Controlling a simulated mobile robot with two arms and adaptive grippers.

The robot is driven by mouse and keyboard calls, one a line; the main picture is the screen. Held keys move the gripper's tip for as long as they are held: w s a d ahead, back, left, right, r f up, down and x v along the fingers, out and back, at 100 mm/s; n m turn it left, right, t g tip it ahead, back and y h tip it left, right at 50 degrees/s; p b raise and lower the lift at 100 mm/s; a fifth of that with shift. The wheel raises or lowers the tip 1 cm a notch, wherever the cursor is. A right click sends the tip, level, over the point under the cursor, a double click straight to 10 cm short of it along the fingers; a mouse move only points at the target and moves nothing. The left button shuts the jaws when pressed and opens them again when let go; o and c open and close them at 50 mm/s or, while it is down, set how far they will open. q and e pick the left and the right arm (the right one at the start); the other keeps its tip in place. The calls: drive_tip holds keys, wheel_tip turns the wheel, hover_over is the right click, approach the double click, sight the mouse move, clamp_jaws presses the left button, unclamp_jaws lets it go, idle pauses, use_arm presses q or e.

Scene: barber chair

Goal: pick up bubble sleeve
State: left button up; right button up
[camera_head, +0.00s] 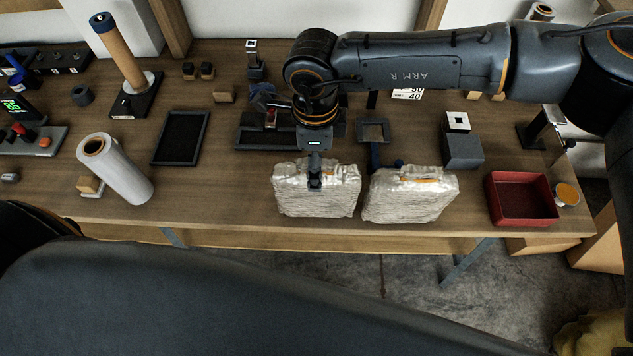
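Two whitish, crinkled bundles that look like bubble sleeves stand side by side near the table's front edge, a left one (340,195) and a right one (412,200). Each has a slot along its top, with an orange strip showing in the right one. My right gripper (315,182) points down at the left bundle, its fingertips overlapping the bundle's upper middle. The fingers look close together, but whether they grip the bundle is hidden at this size. My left gripper is not in view.
A red bin (522,222) stands at the right, beside a small round can (566,194). A grey block (463,150) stands behind the right bundle. A large dark shape fills the lower front.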

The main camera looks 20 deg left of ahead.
drive_tip(key=shift+f+p, duration=0.4)
drive_tip(key=shift+f, duration=0.05)
wheel_tip(320, 180, down, 4)
drive_tip(key=shift+w+f+p, duration=0.15)
drive_tip(key=shift+f+p, duration=0.05)
drive_tip(key=shift+p, duration=0.9)
drive_tip(key=shift+f, duration=0.2)
drive_tip(key=c, duration=1.1)
